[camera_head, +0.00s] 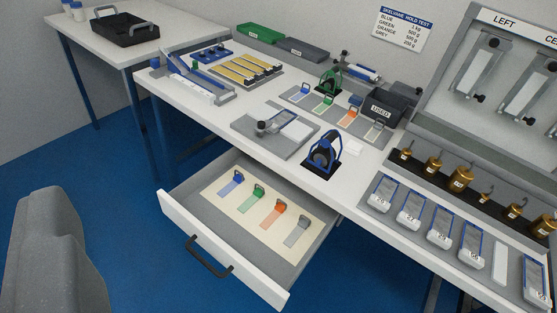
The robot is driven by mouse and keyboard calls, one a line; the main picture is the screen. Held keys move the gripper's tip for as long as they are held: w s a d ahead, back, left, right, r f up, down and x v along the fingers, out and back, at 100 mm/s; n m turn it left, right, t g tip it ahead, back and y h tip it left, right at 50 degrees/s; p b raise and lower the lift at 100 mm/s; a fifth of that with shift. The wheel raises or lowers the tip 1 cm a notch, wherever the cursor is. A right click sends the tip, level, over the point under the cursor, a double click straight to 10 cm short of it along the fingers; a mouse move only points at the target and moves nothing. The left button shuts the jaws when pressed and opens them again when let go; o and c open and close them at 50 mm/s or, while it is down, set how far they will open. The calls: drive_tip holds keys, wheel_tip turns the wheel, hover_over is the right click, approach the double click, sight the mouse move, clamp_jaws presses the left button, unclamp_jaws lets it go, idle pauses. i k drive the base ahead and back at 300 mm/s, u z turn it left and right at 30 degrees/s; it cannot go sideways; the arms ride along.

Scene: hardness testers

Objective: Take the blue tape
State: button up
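A blue tape strip (231,187) with a small dark clip at its upper end lies on the cream sheet in the open drawer (178,213). It is the leftmost in a row with a green strip (253,201), an orange strip (274,219) and a grey strip (297,237). A second, smaller blue strip (297,95) lies on a grey board on the table, left of similar green, orange and pale strips. My gripper's fingers do not show in this view.
The drawer juts out below the white table, its black handle (209,257) in front. A blue-framed device (323,156) stands above the drawer. Brass weights (460,178) and numbered samples (410,217) are at right. A grey rounded shape (50,255) fills the lower left.

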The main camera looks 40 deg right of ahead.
sight(238, 179)
drive_tip(key=z, duration=0.65)
drive_tip(key=i, duration=1.15)
drive_tip(key=z, duration=0.85)
drive_tip(key=k, duration=0.85)
drive_tip(key=z, duration=0.2)
drive_tip(key=i, duration=0.9)
drive_tip(key=u, duration=0.05)
